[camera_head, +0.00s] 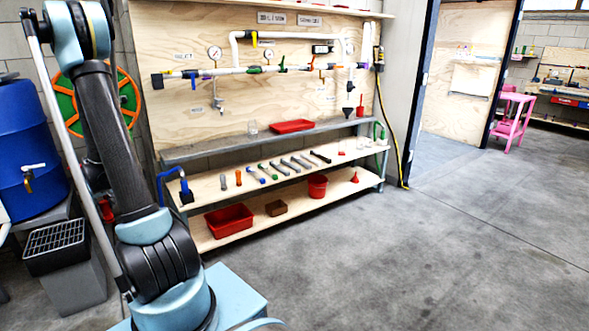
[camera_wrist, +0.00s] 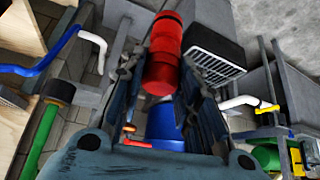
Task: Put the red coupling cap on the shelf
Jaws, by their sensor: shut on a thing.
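My gripper (camera_wrist: 170,75) is shut on the red coupling cap (camera_wrist: 162,55), a red cylinder with a darker band, in the wrist view. The fingers press on its two sides, and part of it is hidden between them. It is held clear of other things as far as I can tell. My gripper and the cap are out of the head view. The shelf unit (camera_head: 206,192) stands against the wooden panel in the head view, with a grey top and two wooden boards below.
The middle board holds several tools and small parts. A blue barrel (camera_head: 28,140) stands left. The floor on the right is open.

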